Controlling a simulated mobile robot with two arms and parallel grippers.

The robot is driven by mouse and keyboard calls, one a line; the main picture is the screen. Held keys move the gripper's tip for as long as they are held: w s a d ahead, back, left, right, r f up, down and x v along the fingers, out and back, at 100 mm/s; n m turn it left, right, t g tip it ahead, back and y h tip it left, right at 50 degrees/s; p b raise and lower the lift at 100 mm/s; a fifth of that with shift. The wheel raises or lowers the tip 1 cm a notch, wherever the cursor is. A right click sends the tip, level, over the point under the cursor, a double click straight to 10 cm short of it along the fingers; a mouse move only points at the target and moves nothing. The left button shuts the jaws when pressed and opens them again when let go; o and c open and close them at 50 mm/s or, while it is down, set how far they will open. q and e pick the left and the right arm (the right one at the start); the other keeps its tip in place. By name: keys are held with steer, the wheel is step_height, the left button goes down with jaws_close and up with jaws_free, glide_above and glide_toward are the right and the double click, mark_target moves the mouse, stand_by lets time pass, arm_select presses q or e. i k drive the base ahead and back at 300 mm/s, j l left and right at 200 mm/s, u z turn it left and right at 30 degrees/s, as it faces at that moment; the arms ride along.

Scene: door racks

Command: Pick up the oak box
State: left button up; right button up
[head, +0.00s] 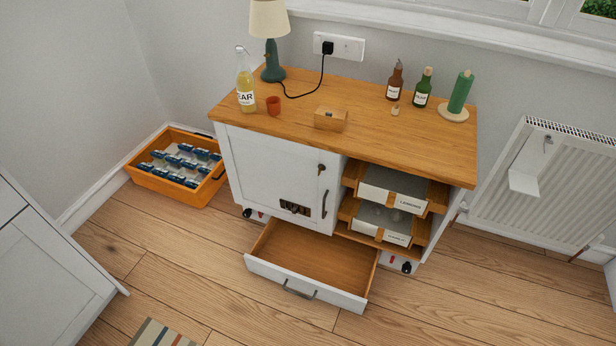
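The oak box (330,119) is a small light-brown wooden box with a dark clasp on its front. It sits upright on the wooden top (300,97) of the white cabinet, near the middle and close to the front edge. Nothing covers it in the head view. Neither of my grippers shows in the head view.
An orange-red cup (273,105), a yellow bottle (246,80) and a lamp (270,45) stand left of the box. A small cork-like item (395,111), two bottles and a green roll (460,93) stand right. An empty drawer (305,267) juts out below. An orange crate (147,178) is on the floor.

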mark_target(331, 124)
steer(key=i+l, duration=0.2)
steer(key=l, duration=0.2)
steer(key=i+l, duration=0.2)
steer(key=l, duration=0.25)
steer(key=i+l+z, duration=0.1)
steer(key=l, duration=0.3)
steer(key=i+l, duration=0.25)
steer(key=l, duration=0.15)
